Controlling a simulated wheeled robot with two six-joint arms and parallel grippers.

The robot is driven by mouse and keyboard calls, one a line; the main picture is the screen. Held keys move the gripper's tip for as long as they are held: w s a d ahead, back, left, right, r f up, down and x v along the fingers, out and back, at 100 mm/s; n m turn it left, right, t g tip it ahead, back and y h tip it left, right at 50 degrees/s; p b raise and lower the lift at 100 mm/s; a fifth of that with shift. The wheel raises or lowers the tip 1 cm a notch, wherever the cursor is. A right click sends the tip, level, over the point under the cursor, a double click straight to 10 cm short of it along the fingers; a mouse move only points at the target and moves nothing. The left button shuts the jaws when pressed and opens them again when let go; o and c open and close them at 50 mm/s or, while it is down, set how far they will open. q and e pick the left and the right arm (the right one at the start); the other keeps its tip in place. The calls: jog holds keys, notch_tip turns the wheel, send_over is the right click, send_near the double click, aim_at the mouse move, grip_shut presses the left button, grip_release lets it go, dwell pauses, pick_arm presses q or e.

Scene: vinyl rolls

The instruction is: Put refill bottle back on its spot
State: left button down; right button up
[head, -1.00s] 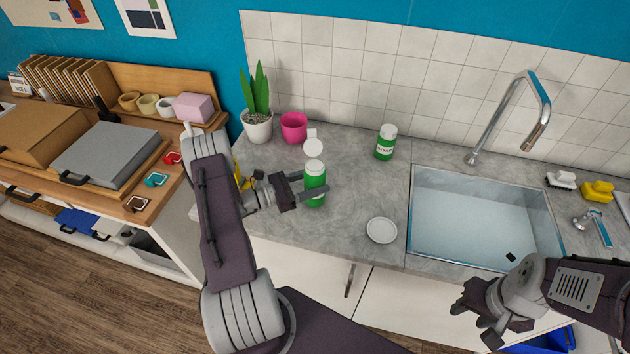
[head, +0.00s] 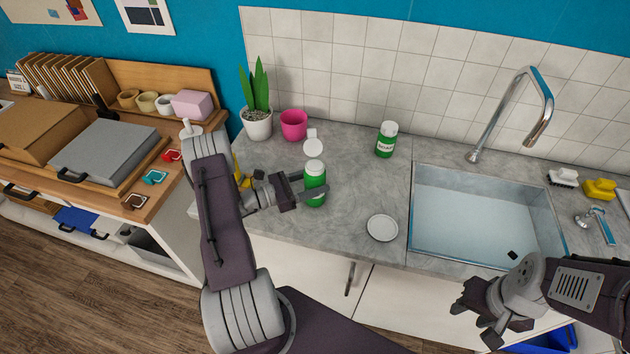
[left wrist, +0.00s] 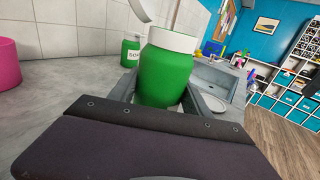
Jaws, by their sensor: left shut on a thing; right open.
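A green refill bottle with a white top (head: 315,173) is at the left part of the grey counter. My left gripper (head: 314,192) is shut on it, a finger on each side. In the left wrist view the green bottle (left wrist: 166,75) stands upright between the fingers. Whether its base touches the counter is hidden. A second green bottle with a white cap and a label (head: 386,140) stands near the tiled wall; it also shows in the left wrist view (left wrist: 131,50). My right gripper (head: 482,316) is open and empty in front of the counter, below the sink.
A white round dish (head: 382,228) lies near the counter's front edge. A white round item (head: 313,147), a pink pot (head: 294,125) and a potted plant (head: 257,124) stand behind the held bottle. The sink (head: 485,217) is right of the dish. Counter between bottle and sink is mostly clear.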

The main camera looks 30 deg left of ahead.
pick_arm(q)
jog(key=shift+f, duration=0.15)
pick_arm(e)
jog(key=shift+f, duration=0.15)
pick_arm(q)
grip_release()
dwell(0.5)
